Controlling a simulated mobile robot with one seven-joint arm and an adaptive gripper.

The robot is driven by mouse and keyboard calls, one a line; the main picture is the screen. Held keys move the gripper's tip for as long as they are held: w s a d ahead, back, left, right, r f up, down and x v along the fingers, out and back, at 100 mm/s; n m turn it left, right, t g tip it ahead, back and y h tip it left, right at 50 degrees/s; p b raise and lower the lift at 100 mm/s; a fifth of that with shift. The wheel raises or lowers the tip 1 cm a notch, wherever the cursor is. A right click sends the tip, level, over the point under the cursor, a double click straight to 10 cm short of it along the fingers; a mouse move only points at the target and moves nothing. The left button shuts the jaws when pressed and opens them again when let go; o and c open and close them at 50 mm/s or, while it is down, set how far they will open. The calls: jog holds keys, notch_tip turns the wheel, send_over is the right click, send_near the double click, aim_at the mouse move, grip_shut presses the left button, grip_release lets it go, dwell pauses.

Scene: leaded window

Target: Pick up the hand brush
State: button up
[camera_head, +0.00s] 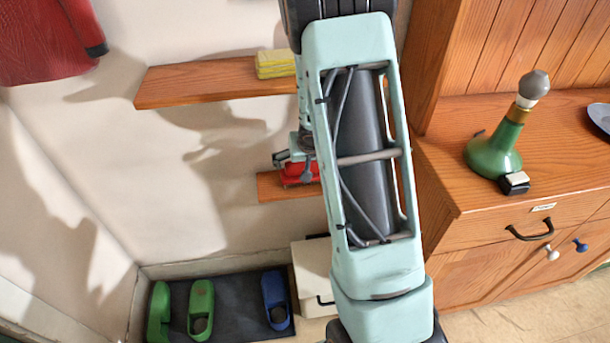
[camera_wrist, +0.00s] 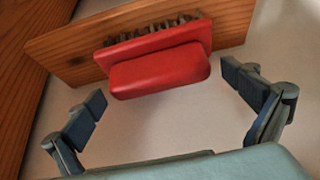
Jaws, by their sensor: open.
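The hand brush (camera_wrist: 160,72) has a red body and dark bristles. In the wrist view it rests on a small wooden shelf (camera_wrist: 236,24), with its bristles toward the shelf. In the head view the red brush (camera_head: 299,172) shows partly on the lower shelf (camera_head: 275,188), next to my arm. My gripper (camera_wrist: 178,95) is open, with one dark-padded finger on each side of the picture. The brush lies beyond and between the fingers, apart from both. In the head view my gripper (camera_head: 290,160) is close to the brush, and my arm hides part of the shelf.
An upper shelf (camera_head: 205,82) holds yellow cloths (camera_head: 275,64). Below are a pale box (camera_head: 312,265) and a dark mat (camera_head: 238,325) with green and blue shoes. A red garment hangs upper left.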

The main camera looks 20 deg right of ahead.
jog(key=c, duration=1.2)
jog(key=shift+r, duration=0.15)
